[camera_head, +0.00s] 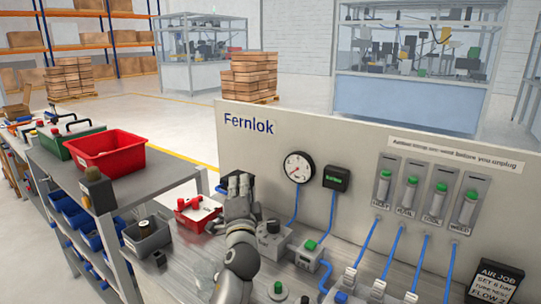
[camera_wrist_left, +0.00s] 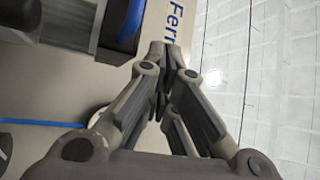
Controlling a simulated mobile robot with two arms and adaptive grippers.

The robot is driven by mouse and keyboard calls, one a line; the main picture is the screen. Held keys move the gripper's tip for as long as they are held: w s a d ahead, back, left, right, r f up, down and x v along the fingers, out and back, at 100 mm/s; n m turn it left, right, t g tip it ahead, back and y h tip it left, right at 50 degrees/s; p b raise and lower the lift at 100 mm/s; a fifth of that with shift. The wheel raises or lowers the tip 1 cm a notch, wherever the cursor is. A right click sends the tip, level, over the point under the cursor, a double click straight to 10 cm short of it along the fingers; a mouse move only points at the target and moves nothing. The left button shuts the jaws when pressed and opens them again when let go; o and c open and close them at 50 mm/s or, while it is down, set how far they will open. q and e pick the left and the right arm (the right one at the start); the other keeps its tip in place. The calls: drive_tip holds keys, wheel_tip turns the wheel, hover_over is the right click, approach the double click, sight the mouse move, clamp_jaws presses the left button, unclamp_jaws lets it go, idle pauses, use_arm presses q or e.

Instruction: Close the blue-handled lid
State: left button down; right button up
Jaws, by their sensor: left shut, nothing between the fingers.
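My left gripper (camera_head: 239,183) is raised in front of the Fernlok panel, near its left end. In the left wrist view its fingers (camera_wrist_left: 165,50) are shut together with nothing between them. A blue curved part (camera_wrist_left: 130,25), which looks like the blue handle, shows beside a grey box-like shape at the top left of that view, apart from the fingertips. In the head view only a small blue bit (camera_head: 222,188) shows just left of the gripper. The rest of the lid is hidden or cut off, so its angle cannot be told. My right gripper is not in view.
A small red tray (camera_head: 181,221) with red-and-white items sits left of my left arm. A grey bin (camera_head: 147,241) is further left. The panel (camera_head: 345,150) carries a gauge (camera_head: 298,167) and blue hoses. A large red bin (camera_head: 104,158) stands on the cart.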

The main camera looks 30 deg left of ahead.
use_arm(q)
drive_tip(key=shift+s+d+f, duration=0.1)
idle(0.4)
drive_tip(key=v, duration=1.1)
drive_tip(key=shift+s+d, duration=0.15)
drive_tip(key=shift+s, duration=0.2)
drive_tip(key=shift+f, duration=0.1)
